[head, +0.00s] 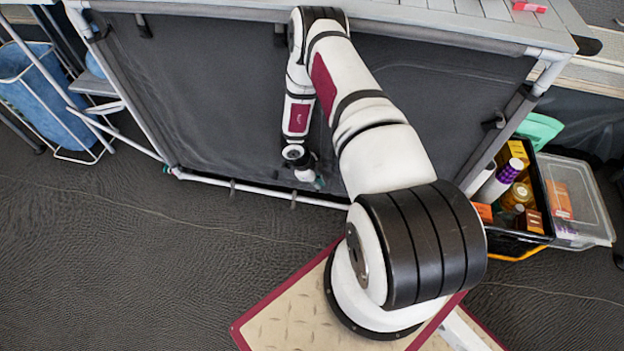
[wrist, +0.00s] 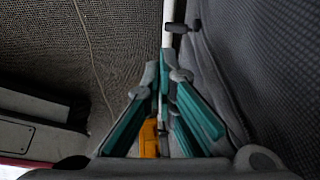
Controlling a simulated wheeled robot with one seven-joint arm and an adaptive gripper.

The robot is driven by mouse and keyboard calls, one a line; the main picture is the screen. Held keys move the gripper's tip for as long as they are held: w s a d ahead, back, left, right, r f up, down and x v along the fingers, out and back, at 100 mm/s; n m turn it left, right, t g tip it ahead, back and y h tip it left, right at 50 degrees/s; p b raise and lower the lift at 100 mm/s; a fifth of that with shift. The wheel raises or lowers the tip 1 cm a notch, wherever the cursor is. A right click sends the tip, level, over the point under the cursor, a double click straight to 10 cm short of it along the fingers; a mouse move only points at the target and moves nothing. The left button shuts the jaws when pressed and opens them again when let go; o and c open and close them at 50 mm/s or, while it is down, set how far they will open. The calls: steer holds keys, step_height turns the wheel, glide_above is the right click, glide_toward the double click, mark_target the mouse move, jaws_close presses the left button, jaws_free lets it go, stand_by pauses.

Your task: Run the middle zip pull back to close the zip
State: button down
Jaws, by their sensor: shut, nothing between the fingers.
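The dark grey fabric front (head: 210,95) of the kitchen stand hangs on a white tube frame, and its mesh-like face fills the right of the wrist view (wrist: 265,60). My gripper (head: 318,183) is low at the fabric's bottom edge. In the wrist view its teal-padded fingers (wrist: 166,78) are shut, with nothing seen held at the tips. A small orange piece (wrist: 149,138) shows behind and between the finger links; I cannot tell whether it is a zip pull. No zip line or middle pull can be made out clearly, and my arm hides part of the fabric.
A white bottom tube (head: 250,190) with dark clips runs along the stand, beside the fingers. A black crate of bottles and boxes (head: 508,243) stands at right with a clear bin (head: 598,205). A blue bin (head: 40,100) stands at left. The dark floor (head: 110,260) at front left is clear.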

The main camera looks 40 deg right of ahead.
steer(key=b+x, duration=0.1)
steer(key=x, duration=0.1)
steer(key=w+b+x, duration=0.1)
steer(key=x, duration=0.2)
steer(key=shift+w+d+f, duration=0.1)
steer(key=shift+w+f, duration=0.05)
steer(key=shift+f, duration=0.2)
steer(key=shift+f, duration=0.1)
